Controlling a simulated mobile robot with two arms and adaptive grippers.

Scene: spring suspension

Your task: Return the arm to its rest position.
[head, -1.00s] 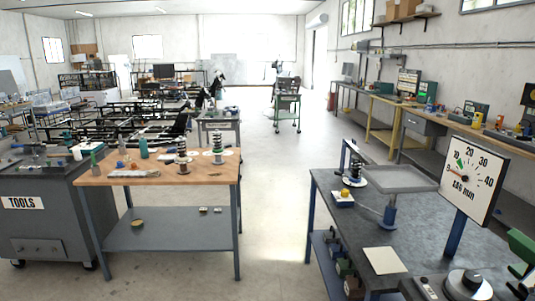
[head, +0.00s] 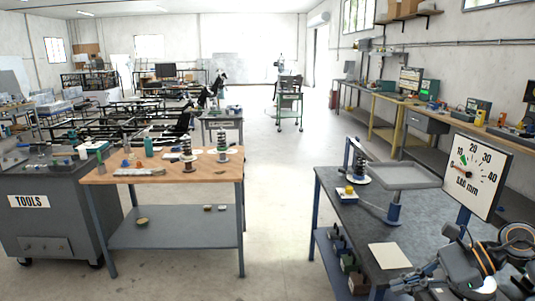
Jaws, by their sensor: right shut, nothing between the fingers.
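My right gripper (head: 408,284) is low at the right, over the front of the grey bench (head: 335,190), close to a pale square sheet (head: 389,256). It is shut and holds nothing. Its fingertips are small and partly merge with the dark background. My left gripper is not in view.
The dial gauge (head: 476,176) stands behind my right arm. A grey tray stand (head: 402,177) and a spring unit (head: 359,168) are on the bench. A wooden-topped table (head: 160,172) with springs stands left. Clear floor (head: 277,215) lies between.

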